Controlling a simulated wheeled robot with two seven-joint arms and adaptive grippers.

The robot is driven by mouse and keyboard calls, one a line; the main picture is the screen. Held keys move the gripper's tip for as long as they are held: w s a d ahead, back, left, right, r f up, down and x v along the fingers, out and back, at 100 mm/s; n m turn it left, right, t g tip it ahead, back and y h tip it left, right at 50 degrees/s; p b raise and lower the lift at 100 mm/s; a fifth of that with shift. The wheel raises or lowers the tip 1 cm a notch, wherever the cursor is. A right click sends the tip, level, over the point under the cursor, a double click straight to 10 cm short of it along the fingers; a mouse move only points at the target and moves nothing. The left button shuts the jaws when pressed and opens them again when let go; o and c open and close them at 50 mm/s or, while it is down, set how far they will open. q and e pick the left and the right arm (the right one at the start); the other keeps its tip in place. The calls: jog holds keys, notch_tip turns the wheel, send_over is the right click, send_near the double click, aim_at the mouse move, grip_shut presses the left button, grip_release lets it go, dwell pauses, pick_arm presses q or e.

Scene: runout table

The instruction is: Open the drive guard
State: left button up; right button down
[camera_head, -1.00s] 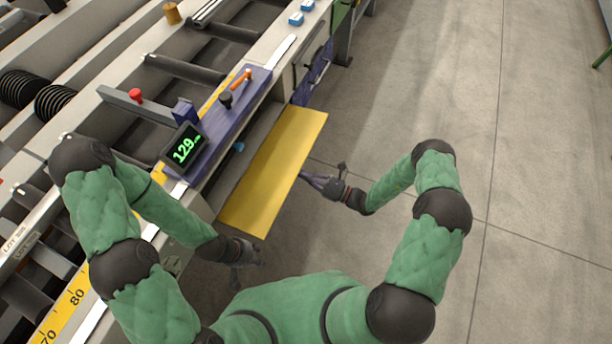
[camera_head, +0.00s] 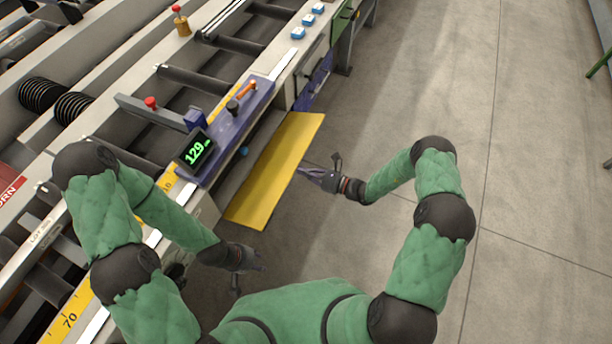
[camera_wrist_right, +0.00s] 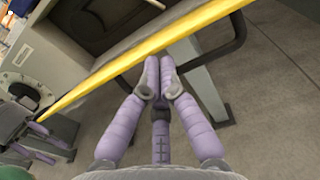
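The drive guard, which I take to be the yellow panel (camera_head: 272,176), juts out from the side of the runout table. Its edge crosses the right wrist view as a yellow strip (camera_wrist_right: 112,69). A dark bar handle (camera_wrist_right: 237,38) shows just beneath that strip. My right gripper (camera_head: 303,168) is at the panel's outer edge. In the right wrist view its fingers (camera_wrist_right: 160,64) are closed together at the handle, whose middle they hide. My left gripper (camera_head: 262,268) hangs near the table's side, below the panel's near end, apart from it; its fingers are too small to read.
A display reading 129 (camera_head: 197,150) stands on a purple plate (camera_head: 228,137) with an orange-handled lever (camera_head: 246,90). Blue buttons (camera_head: 298,33) line the rail further back. The grey floor (camera_head: 420,90) to the right is open.

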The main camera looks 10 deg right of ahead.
jog(key=shift+w+r, duration=0.3)
jog(key=shift+w, duration=0.05)
jog(key=shift+f, duration=0.1)
jog(key=s+d+f, duration=0.2)
jog(key=s+d, duration=0.5)
jog(key=d, duration=0.2)
jog(key=shift+f, duration=0.3)
